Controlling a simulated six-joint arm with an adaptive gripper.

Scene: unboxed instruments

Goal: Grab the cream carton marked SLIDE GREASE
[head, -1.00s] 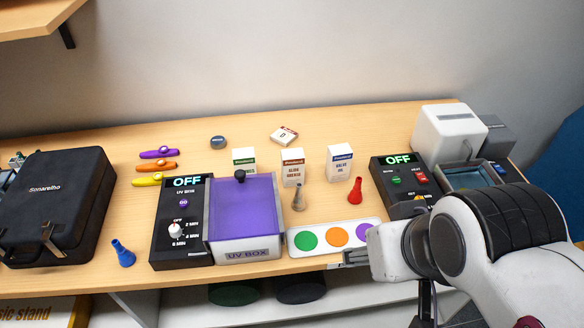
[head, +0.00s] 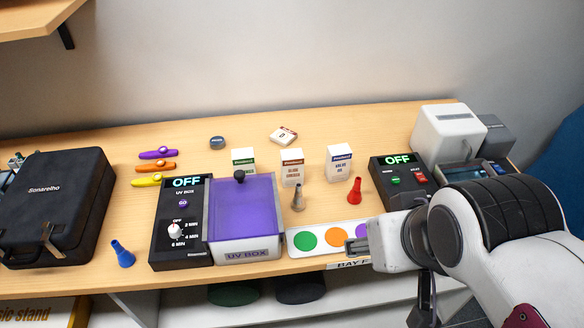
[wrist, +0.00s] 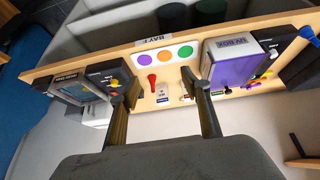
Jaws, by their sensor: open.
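The cream carton marked SLIDE GREASE (head: 291,168) stands upright with a reddish-brown label, in the middle of three cartons in the head view. The grey mouthpiece (head: 298,198) stands in front of it. My gripper (head: 356,246) is to the right of and nearer than the carton, beside the coloured-disc panel, and apart from it. In the wrist view my gripper (wrist: 160,80) has its two fingers spread wide with nothing between them touching. The slide grease carton seems mostly hidden there by the right finger.
A blue-label carton (head: 339,162) and a green-label carton (head: 243,160) flank it. A red mouthpiece (head: 355,191) stands to the right front. The UV box (head: 244,215) is at left front, the disc panel (head: 293,247) in front.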

